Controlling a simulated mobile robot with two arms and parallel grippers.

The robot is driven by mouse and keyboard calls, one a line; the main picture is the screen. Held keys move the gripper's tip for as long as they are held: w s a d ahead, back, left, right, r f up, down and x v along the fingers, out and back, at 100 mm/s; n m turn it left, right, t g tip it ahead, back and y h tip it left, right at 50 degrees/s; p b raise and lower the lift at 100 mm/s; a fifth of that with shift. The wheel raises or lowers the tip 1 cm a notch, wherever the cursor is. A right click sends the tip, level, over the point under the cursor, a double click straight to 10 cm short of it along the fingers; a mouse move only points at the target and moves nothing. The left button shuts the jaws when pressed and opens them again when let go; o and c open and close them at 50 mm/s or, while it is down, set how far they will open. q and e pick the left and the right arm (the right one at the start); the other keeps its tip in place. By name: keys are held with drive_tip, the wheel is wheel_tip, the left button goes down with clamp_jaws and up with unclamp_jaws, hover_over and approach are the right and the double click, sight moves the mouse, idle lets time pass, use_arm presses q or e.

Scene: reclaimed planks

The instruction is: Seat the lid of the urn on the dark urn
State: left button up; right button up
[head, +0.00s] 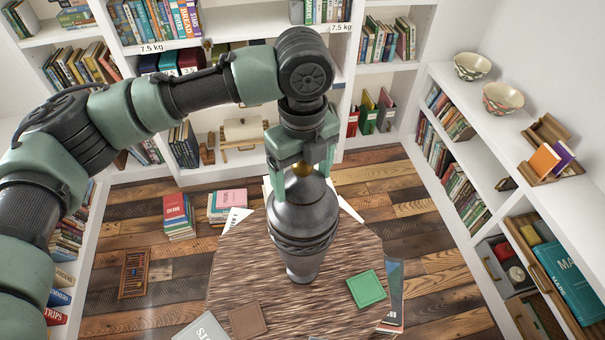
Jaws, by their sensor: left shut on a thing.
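The dark urn (303,243), grey and metallic, stands upright on the wood-grained table (238,272). The lid (299,190) is a dark dome with a gold knob, at the urn's top. My left gripper (303,170) comes down from above and is shut on the lid's knob, with its fingers on either side. From this high angle the lid lines up with the urn's mouth and hides it. I cannot tell whether the lid rests on the rim or hangs just above it. My right gripper is not in view.
A grey book (202,330) is at the front edge. Book stacks (178,217) stand on the floor at the left. Shelves line the back and right.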

use_arm(q)
drive_tip(key=shift+f, duration=0.45)
drive_tip(key=o, duration=1.8)
drive_tip(key=shift+r, duration=5.5)
